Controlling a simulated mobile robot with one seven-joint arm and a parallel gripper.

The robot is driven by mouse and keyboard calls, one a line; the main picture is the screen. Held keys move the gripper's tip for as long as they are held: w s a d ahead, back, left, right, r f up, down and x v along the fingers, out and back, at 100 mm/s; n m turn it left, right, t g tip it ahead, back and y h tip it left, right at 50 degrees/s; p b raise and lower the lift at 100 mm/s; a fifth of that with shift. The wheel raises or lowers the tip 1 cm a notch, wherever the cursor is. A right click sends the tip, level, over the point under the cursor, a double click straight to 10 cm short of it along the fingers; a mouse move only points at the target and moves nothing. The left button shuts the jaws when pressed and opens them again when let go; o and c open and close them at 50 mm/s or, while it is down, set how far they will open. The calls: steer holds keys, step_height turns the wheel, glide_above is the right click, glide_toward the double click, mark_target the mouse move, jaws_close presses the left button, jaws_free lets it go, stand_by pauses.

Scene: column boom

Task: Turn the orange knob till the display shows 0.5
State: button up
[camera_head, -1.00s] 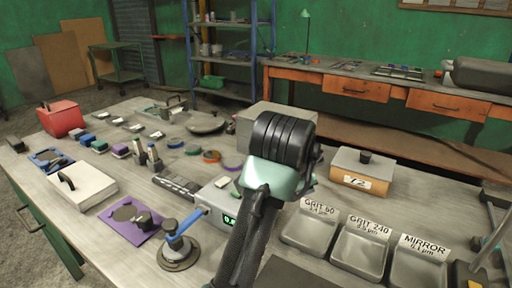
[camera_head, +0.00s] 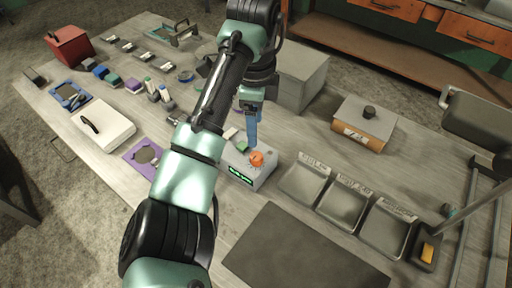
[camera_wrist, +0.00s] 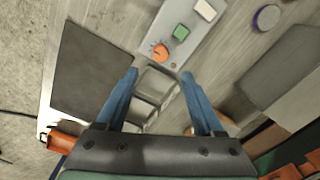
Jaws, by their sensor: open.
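The orange knob (camera_head: 256,158) sits on top of a grey instrument box (camera_head: 262,178). The box's front display (camera_head: 240,175) is lit green, but its digits are too small to read. In the wrist view the orange knob (camera_wrist: 160,52) has a pale pointer mark. My gripper (camera_head: 251,143) points down close to the knob in the head view. In the wrist view my gripper (camera_wrist: 159,76) has its two blue fingers spread wide, and the knob shows between and beyond their tips. Nothing is held.
Grey trays (camera_head: 305,182) stand right of the instrument box. A dark mat (camera_head: 300,250) lies in front of it. A large grey block (camera_head: 303,75) stands behind, and a box with a black knob (camera_head: 364,122) stands further right.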

mark_target(256, 156)
step_height(256, 156, down, 11)
steer(key=shift+w+r+p, duration=0.1)
steer(key=shift+w+p, duration=0.05)
steer(key=shift+p, duration=0.5)
jaws_close()
